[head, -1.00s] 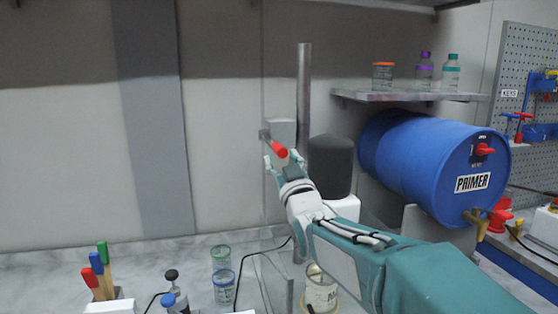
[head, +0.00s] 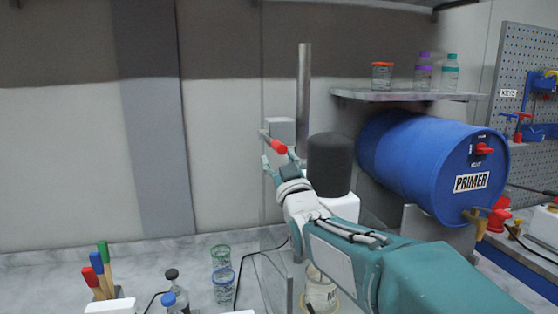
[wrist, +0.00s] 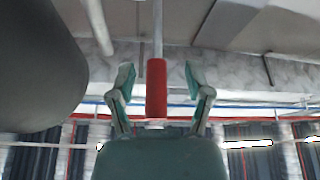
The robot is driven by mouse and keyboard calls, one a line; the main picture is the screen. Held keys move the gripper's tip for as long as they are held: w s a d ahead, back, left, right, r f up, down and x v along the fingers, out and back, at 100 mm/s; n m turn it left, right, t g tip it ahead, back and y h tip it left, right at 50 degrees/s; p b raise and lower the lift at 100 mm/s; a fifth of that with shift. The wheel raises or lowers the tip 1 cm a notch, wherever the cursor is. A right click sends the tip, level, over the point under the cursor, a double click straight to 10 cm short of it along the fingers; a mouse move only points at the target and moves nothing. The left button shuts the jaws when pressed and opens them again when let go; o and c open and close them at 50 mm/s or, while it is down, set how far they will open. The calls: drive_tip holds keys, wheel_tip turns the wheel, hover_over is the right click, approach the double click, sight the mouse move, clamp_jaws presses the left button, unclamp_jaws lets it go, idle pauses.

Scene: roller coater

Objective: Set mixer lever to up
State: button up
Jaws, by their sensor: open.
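The mixer lever has a red handle (head: 279,147) on a thin rod beside a grey block (head: 281,130) on an upright metal post (head: 303,100). In the head view the handle slopes slightly down to the right. My gripper (head: 278,158) is open just below the handle. In the wrist view the red handle (wrist: 156,88) stands between the two spread fingers of my gripper (wrist: 160,80), with gaps on both sides. The mixer's dark motor housing (head: 329,165) is right of the gripper, and it also fills the left of the wrist view (wrist: 35,65).
A blue primer drum (head: 425,155) lies to the right, under a shelf (head: 410,95) with bottles. A clear panel (head: 272,285) and a can (head: 320,290) are below my arm. Jars (head: 222,285) and brushes (head: 100,270) stand at lower left. The wall side left of the lever is clear.

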drive_tip(key=shift+a, duration=0.1)
drive_tip(key=v, duration=1.2)
drive_tip(key=shift+f, duration=0.1)
